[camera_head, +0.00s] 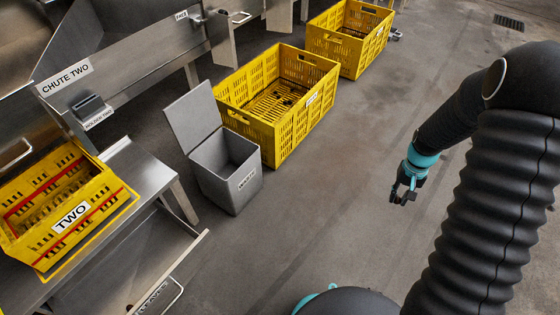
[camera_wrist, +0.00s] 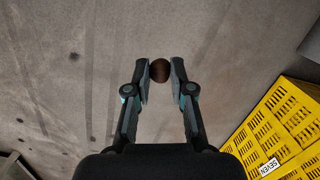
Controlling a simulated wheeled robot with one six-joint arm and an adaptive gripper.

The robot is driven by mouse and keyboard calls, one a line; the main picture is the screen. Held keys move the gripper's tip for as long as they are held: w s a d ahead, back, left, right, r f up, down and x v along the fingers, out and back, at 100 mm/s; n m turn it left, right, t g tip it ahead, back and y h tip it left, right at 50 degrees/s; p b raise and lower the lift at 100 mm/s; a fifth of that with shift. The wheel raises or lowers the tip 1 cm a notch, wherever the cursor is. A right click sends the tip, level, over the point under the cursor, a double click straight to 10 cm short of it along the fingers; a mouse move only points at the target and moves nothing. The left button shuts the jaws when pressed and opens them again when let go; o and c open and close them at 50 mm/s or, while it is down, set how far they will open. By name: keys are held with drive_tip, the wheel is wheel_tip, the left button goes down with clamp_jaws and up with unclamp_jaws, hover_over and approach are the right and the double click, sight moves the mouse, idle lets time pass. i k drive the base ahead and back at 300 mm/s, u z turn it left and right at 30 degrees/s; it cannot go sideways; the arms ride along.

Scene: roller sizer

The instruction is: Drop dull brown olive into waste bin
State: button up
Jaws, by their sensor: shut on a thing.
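A round, dull brown olive (camera_wrist: 160,70) sits between the fingertips of my gripper (camera_wrist: 160,74) in the wrist view. The fingers are shut on it, and bare floor lies beneath. In the head view my gripper (camera_head: 403,195) hangs over open floor at the right, and the olive cannot be made out there. The waste bin (camera_head: 213,190) is a grey box on the floor, left of my gripper and well apart from it. Its lid (camera_head: 192,115) stands open and its inside looks dark.
A yellow crate (camera_head: 262,137) stands right behind the bin, with another yellow crate (camera_head: 372,50) farther back. A yellow crate marked TWO (camera_head: 112,212) rests on a metal stand at the left. A crate marked SEVEN (camera_wrist: 270,130) shows in the wrist view. Floor between gripper and bin is clear.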

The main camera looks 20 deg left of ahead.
sight(231, 167)
drive_tip(key=u, duration=0.8)
drive_tip(key=i, duration=0.75)
drive_tip(key=u, duration=1.2)
drive_tip(key=i, duration=0.25)
drive_tip(key=u, duration=0.15)
